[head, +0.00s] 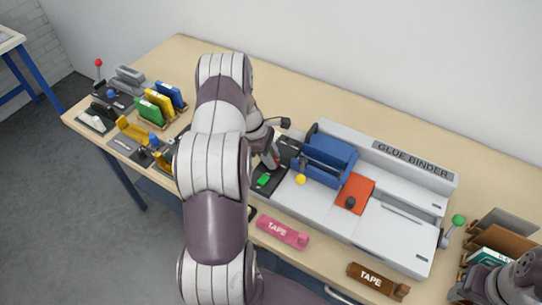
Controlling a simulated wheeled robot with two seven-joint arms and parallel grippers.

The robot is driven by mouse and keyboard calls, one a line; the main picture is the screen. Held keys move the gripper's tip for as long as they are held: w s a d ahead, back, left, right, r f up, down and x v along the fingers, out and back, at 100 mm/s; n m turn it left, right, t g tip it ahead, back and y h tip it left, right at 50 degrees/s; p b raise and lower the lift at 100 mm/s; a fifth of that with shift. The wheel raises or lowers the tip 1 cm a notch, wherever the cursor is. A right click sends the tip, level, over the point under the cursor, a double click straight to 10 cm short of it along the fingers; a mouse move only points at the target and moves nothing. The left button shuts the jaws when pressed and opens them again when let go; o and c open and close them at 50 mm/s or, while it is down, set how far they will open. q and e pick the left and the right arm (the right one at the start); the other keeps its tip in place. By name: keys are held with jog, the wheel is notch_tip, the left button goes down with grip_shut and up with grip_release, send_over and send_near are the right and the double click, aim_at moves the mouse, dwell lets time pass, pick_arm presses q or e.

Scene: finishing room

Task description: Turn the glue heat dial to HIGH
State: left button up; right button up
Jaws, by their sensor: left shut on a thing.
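The grey glue binder (407,222) stands on the workbench, its name on the back ledge. At its left end is a dark control panel (262,187) with a lit green button (264,180). My left gripper (273,160) points down at the panel's back part, just behind the green button. It is shut on what appears to be the glue heat dial, which the fingers and wrist hide. The dial's pointer and markings cannot be read. My right arm's end (505,285) shows at the bottom right corner; its fingers cannot be made out.
The binder carries a blue clamp (328,160), a yellow knob (300,179), an orange plate (356,192) and a green-knobbed lever (458,220). Pink (282,232) and brown (378,280) tape dispensers lie in front. Colored binders (158,103) and tools crowd the left; my left arm hides the middle.

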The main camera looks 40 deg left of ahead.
pick_arm(q)
jog(key=o, duration=1)
jog(key=p+v, duration=0.1)
jog(key=v, duration=1.1)
jog(key=shift+a+r, duration=0.15)
jog(key=shift+r, duration=0.1)
